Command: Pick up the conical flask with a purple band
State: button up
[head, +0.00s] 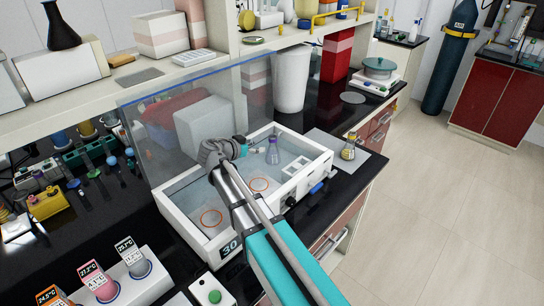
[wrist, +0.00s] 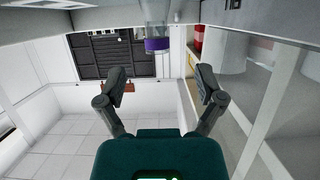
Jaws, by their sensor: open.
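The conical flask with a purple band (head: 272,154) stands upright inside the white open-topped box, near its back right part. In the head view my gripper (head: 243,147) is just left of the flask, over the box, partly hidden by my arm.
The white box (head: 318,172) has low walls and a raised clear sash (head: 160,125) behind it. A yellow-marked flask (head: 348,152) stands on a mat right of the box. A white cylinder (head: 292,80) stands behind. Displays with bottles (head: 130,258) are at lower left.

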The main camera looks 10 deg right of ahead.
aim_at(270, 143)
jog(key=shift+b+x, duration=0.55)
jog(key=shift+x, duration=1.7)
jog(key=shift+d+f, duration=0.1)
jog(key=shift+b+x, duration=1)
jog(key=shift+x, duration=1.5)
jog(key=shift+s, duration=0.15)
grip_shut()
